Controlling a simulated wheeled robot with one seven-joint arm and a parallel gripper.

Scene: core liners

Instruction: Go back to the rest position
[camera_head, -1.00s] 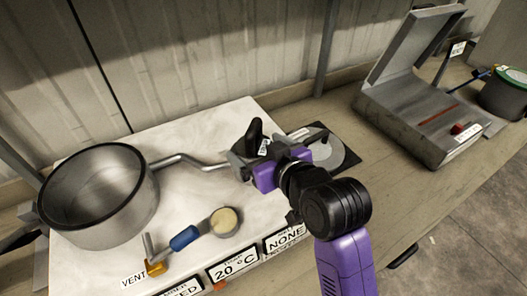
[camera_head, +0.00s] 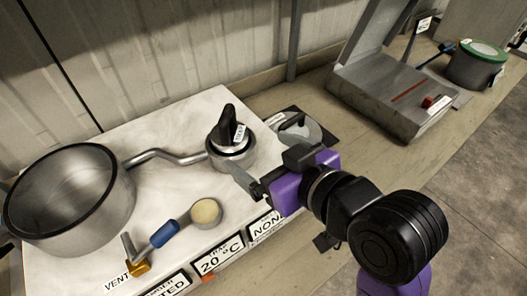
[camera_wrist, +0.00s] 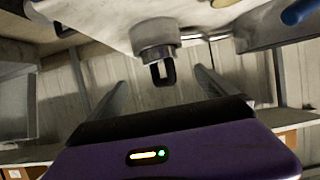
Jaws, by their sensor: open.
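My gripper (camera_head: 254,161) is purple and black and hangs over the right part of the white panel. It is open and empty. A black-handled valve knob (camera_head: 230,138) on a steel base stands just beyond and left of the fingers, apart from them as far as I can see. In the wrist view the knob (camera_wrist: 163,72) appears upside down ahead, with one finger to each side (camera_wrist: 163,90) of its line. My purple and black arm reaches in from the lower right.
A steel pot (camera_head: 70,198) joins the knob's base by a bent pipe (camera_head: 165,157). A blue-handled vent valve (camera_head: 165,233) and a round gauge (camera_head: 206,213) sit in front. An open grey case (camera_head: 390,100) and a green-rimmed pot (camera_head: 476,66) stand at right.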

